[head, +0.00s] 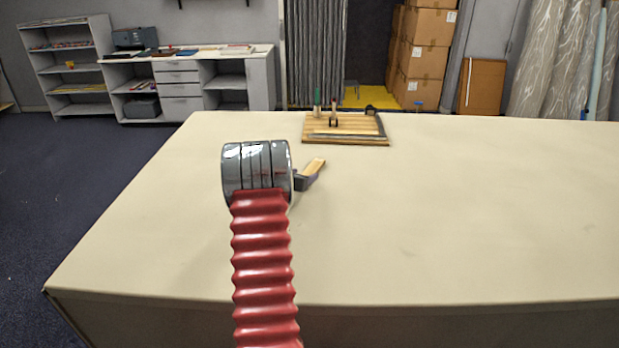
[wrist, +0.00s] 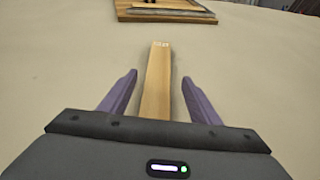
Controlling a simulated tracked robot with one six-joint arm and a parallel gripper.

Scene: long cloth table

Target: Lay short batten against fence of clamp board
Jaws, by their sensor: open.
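The short batten (wrist: 157,82) is a plain light-wood strip lying on the table, with small pale marks at its far end. In the head view the batten (head: 315,166) shows just beyond my gripper (head: 308,180), its near part hidden. In the wrist view my gripper (wrist: 158,92) is open, with one purple finger on each side of the batten and a gap on both sides. The clamp board (head: 350,138) lies flat farther back, with upright clamps and a grey strip along its front. Only its near edge (wrist: 170,18) shows in the wrist view; I cannot make out the fence clearly.
The cream cloth table (head: 450,220) is bare to the right and between the batten and the board. Its far edge is close behind the board. Shelves (head: 70,70), a cabinet (head: 190,85) and cardboard boxes (head: 425,55) stand beyond the table.

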